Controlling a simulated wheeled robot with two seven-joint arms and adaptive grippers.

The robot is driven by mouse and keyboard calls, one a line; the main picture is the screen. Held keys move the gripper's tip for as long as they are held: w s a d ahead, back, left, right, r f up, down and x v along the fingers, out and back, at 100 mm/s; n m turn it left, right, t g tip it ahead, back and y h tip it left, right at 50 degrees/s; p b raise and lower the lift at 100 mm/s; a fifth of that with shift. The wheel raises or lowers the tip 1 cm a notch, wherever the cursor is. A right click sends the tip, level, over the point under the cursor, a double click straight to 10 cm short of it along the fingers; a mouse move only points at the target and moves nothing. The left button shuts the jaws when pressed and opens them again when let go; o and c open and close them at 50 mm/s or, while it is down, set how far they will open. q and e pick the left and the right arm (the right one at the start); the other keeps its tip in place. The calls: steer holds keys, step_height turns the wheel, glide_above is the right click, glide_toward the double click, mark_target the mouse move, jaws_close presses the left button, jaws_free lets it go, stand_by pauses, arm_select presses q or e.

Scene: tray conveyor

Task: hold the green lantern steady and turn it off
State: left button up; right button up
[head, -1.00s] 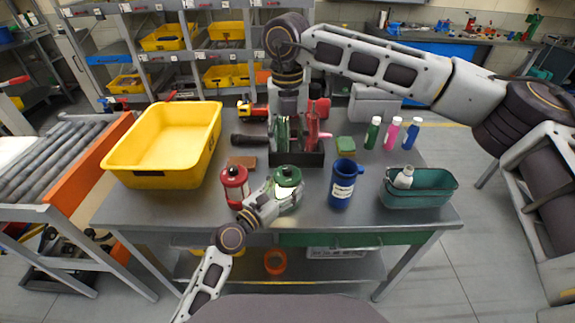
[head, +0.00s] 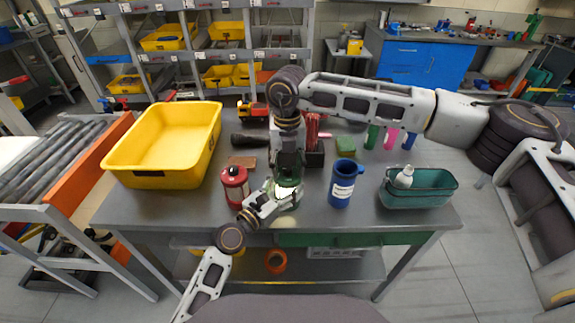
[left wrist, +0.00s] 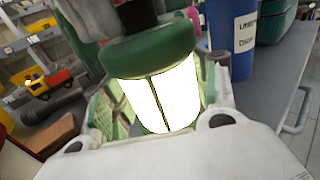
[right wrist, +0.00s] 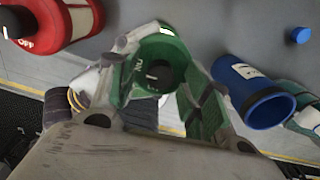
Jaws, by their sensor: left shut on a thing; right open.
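The green lantern (head: 287,194) stands upright on the grey table, its lamp glowing white in the left wrist view (left wrist: 158,92). My left gripper (head: 281,199) is shut on the lantern's body from the near side. My right gripper (head: 289,172) points down directly over the lantern, open. In the right wrist view the lantern's green top (right wrist: 165,52) with a black knob (right wrist: 158,74) lies between the spread fingers. I cannot tell whether they touch the knob. A red lantern (head: 235,187) stands just to the left.
A blue labelled container (head: 342,186) stands close on the right, with a teal basket (head: 415,195) beyond it. A yellow bin (head: 155,178) fills the table's left. A dark tool holder (head: 315,157) and several bottles stand behind. The front table edge is clear.

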arm_select(q)
steer(key=shift+r, duration=0.1)
arm_select(e)
jaws_close()
steer(key=shift+n, duration=0.5)
steer(key=n, duration=0.3)
steer(key=shift+n, duration=0.4)
steer(key=n, duration=0.8)
steer(key=shift+n, duration=2.6)
